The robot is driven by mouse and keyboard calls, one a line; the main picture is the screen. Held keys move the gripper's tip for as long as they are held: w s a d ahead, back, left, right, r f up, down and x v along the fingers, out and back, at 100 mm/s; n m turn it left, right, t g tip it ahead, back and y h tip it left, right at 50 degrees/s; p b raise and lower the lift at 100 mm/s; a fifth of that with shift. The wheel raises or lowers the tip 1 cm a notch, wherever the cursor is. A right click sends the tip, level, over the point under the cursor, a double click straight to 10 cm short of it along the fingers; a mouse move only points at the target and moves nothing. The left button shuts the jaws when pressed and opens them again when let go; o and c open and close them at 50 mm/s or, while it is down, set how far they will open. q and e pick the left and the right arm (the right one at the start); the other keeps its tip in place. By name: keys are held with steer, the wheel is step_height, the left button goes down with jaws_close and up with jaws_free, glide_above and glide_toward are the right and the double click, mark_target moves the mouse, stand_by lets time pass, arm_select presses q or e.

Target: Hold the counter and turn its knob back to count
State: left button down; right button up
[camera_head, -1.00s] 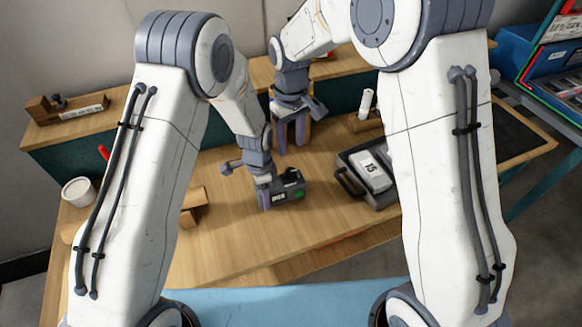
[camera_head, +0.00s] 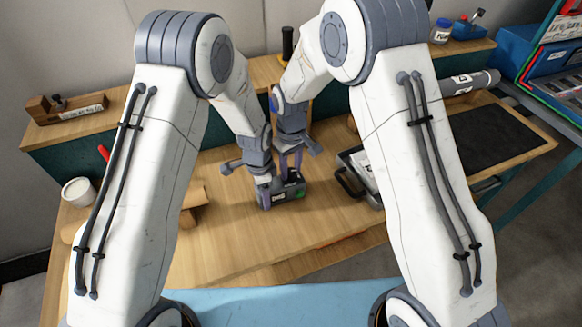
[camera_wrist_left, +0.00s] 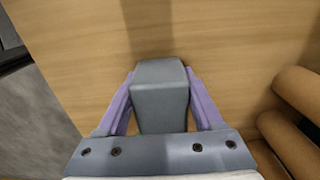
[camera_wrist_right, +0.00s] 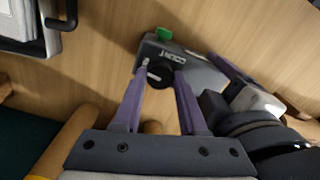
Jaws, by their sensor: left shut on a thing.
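The counter (camera_head: 286,193) is a small dark grey box on the wooden table, with a green button on it. It also shows in the right wrist view (camera_wrist_right: 202,72), with its black round knob (camera_wrist_right: 158,75) and the word COUNT. My left gripper (camera_head: 267,192) is shut on the counter body; in the left wrist view (camera_wrist_left: 160,85) the grey body fills the space between the purple fingers. My right gripper (camera_head: 291,166) is above the counter, pointing down. In the right wrist view (camera_wrist_right: 160,76) its fingers are apart on either side of the knob; contact is unclear.
A dark tray (camera_head: 352,183) stands right of the counter, partly hidden by my right arm. A white cup (camera_head: 78,191) is at the left edge, and brown wooden pieces (camera_head: 194,205) lie left of the counter. The table front is clear.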

jaws_close()
steer(key=m, duration=1)
steer(key=shift+m, duration=1.6)
steer(key=shift+r+m, duration=0.1)
steer(key=shift+m, duration=0.2)
steer(key=shift+o, duration=2.1)
jaws_free()
